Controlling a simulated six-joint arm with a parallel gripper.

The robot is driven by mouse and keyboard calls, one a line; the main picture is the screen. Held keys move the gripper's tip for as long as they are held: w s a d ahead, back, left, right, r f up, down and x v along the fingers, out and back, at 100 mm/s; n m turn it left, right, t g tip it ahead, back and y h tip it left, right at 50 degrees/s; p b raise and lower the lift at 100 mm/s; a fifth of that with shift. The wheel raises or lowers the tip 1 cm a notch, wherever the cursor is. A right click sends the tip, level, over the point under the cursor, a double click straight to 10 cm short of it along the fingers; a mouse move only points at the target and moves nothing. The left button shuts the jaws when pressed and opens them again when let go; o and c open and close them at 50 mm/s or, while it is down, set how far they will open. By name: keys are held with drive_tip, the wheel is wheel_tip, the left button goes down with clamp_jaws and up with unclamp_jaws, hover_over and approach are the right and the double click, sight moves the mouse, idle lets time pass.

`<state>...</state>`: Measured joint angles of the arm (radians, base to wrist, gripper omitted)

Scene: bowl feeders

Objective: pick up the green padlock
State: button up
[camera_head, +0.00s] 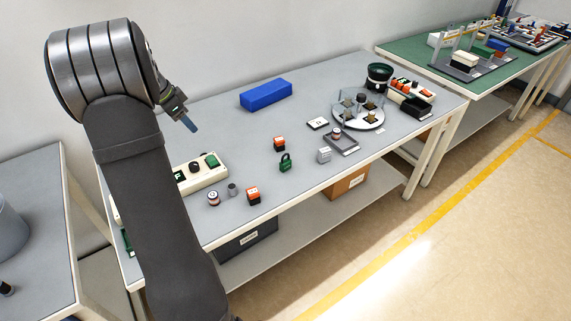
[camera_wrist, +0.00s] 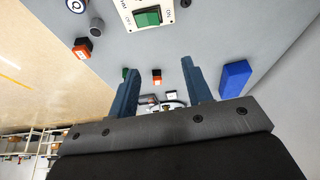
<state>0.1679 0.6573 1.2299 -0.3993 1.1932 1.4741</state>
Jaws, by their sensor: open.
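The green padlock (camera_head: 285,163) stands on the grey table, near the middle of its front edge in the head view. In the wrist view, a small green patch (camera_wrist: 125,72) shows beside the left finger, mostly hidden by it; it looks like the padlock. My gripper (camera_head: 190,124) is raised above the left part of the table, well apart from the padlock. Its two blue fingers (camera_wrist: 158,78) are spread in the wrist view, with nothing held between them.
A switch box (camera_head: 203,175) is at left, a blue block (camera_head: 265,95) at the back. A round plate (camera_head: 358,118) with parts and a black bowl (camera_head: 379,75) stand right.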

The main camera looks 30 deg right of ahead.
drive_tip(key=s+d+f, duration=0.1)
drive_tip(key=s+d, duration=0.5)
drive_tip(key=d, duration=0.4)
approach(283, 158)
drive_tip(key=shift+n, duration=0.4)
drive_tip(key=x, duration=1.3)
drive_tip(key=shift+w+d, duration=0.1)
drive_tip(key=shift+w, duration=0.1)
clamp_jaws()
